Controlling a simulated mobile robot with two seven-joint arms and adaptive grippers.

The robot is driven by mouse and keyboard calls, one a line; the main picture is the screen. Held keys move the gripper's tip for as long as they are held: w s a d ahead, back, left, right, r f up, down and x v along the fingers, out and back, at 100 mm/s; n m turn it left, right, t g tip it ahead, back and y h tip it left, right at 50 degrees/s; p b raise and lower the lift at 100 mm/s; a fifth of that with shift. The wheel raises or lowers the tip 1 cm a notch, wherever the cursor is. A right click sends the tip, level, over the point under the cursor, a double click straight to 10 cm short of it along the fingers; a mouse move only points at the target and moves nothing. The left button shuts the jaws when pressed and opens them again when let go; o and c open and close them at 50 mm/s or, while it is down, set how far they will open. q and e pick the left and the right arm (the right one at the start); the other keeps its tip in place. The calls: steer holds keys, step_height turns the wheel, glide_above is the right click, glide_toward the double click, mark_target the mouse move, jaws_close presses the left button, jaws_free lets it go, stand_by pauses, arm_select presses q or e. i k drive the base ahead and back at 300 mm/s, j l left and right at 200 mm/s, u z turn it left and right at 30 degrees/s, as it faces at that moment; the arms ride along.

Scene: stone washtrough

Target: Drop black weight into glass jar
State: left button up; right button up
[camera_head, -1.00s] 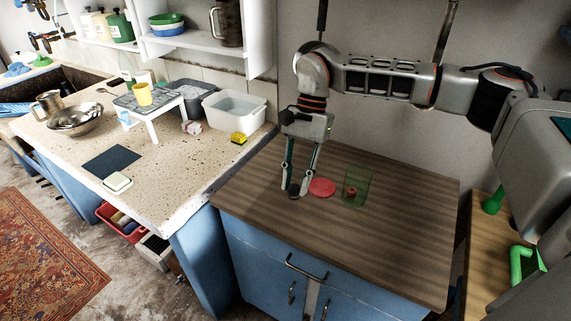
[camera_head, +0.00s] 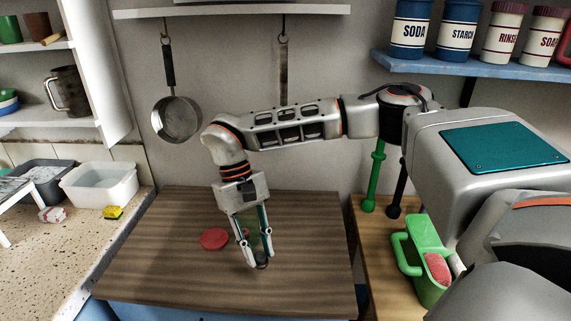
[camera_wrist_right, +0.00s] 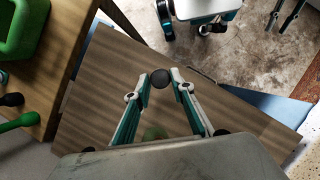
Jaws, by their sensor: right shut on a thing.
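My right gripper (camera_head: 260,265) is shut on the black weight, held at its fingertips above the brown worktop. The weight is a small dark disc, clearest in the right wrist view (camera_wrist_right: 160,78). The glass jar (camera_head: 252,238) is green-tinted and stands on the worktop, mostly hidden behind the fingers in the head view. Something red shows in or behind it. In the wrist view the jar (camera_wrist_right: 155,132) appears below the fingers, partly hidden by the gripper body. What seems to be my left gripper (camera_wrist_right: 281,14) shows small at the wrist view's top edge, its opening unclear.
A flat red disc (camera_head: 214,239) lies on the brown worktop (camera_head: 170,265) left of the jar. A pan (camera_head: 177,118) hangs on the wall behind. A green caddy (camera_head: 420,262) stands on the lower wooden surface at right. The worktop's left part is clear.

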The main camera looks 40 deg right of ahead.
mark_target(245, 234)
steer(key=i+j+z, duration=0.1)
steer(key=z, duration=0.3)
steer(key=i+j+z, duration=0.15)
steer(key=z, duration=0.25)
steer(key=i+j, duration=0.25)
steer(key=j, duration=0.1)
